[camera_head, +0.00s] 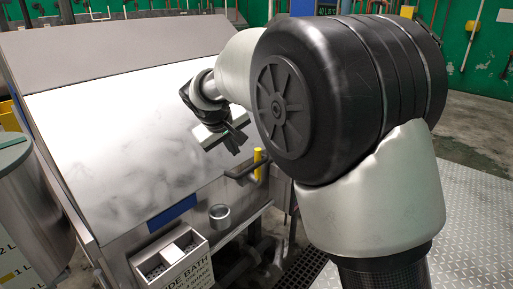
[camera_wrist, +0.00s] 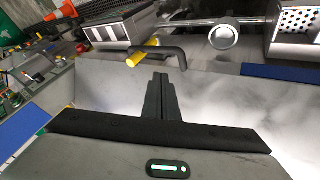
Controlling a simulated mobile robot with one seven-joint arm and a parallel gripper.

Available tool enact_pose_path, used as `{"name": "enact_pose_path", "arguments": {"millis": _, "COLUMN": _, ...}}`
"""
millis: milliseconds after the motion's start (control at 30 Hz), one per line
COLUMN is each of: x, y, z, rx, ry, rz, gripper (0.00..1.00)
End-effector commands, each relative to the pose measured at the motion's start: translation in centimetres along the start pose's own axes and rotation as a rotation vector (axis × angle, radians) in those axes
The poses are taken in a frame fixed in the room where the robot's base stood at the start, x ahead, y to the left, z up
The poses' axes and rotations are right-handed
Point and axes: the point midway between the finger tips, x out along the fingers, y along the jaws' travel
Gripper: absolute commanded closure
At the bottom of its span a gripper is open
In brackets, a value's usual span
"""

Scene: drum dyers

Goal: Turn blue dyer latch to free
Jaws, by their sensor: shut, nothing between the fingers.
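The dyer is a large machine with a sloping brushed-metal lid (camera_head: 120,120) and a blue strip (camera_head: 172,213) on its lower front; a blue strip (camera_wrist: 285,73) also shows in the wrist view. At the front edge's right end is a black bar handle (camera_head: 240,171) beside an upright yellow cylinder (camera_head: 258,163). The wrist view shows the black bar (camera_wrist: 170,50) and yellow cylinder (camera_wrist: 142,54) just beyond my fingertips. I cannot tell which part is the latch. My gripper (camera_head: 236,143) is shut and empty, above the handle and apart from it; its fingers (camera_wrist: 158,80) point toward the bar.
A round metal knob (camera_head: 219,214) sits on the front, left of the handle. A metal drum (camera_head: 28,215) is at left. Chequered metal floor (camera_head: 480,215) lies clear at right.

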Motion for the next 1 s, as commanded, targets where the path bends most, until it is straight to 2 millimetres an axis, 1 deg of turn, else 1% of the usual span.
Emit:
{"name": "enact_pose_path", "arguments": {"millis": 167, "x": 1.8, "y": -0.1, "z": -0.1, "rx": -0.003, "ry": 0.0, "rz": 0.002, "gripper": 1.0}}
{"name": "enact_pose_path", "arguments": {"millis": 267, "x": 3.7, "y": -0.1, "z": 0.0, "rx": -0.003, "ry": -0.002, "rz": 0.001, "gripper": 1.0}}
{"name": "enact_pose_path", "arguments": {"millis": 500, "x": 8.9, "y": -0.1, "z": 0.0, "rx": -0.003, "ry": -0.002, "rz": 0.001, "gripper": 1.0}}
{"name": "enact_pose_path", "arguments": {"millis": 567, "x": 10.1, "y": -0.1, "z": 0.0, "rx": -0.002, "ry": -0.003, "rz": 0.001, "gripper": 1.0}}
{"name": "enact_pose_path", "arguments": {"millis": 700, "x": 11.0, "y": 2.0, "z": -0.1, "rx": 0.002, "ry": 0.0, "rz": 0.002, "gripper": 1.0}}
{"name": "enact_pose_path", "arguments": {"millis": 800, "x": 11.5, "y": 2.9, "z": -0.1, "rx": 0.001, "ry": -0.001, "rz": 0.001, "gripper": 1.0}}
{"name": "enact_pose_path", "arguments": {"millis": 1000, "x": 11.9, "y": 3.4, "z": -0.1, "rx": -0.001, "ry": 0.001, "rz": 0.0, "gripper": 1.0}}
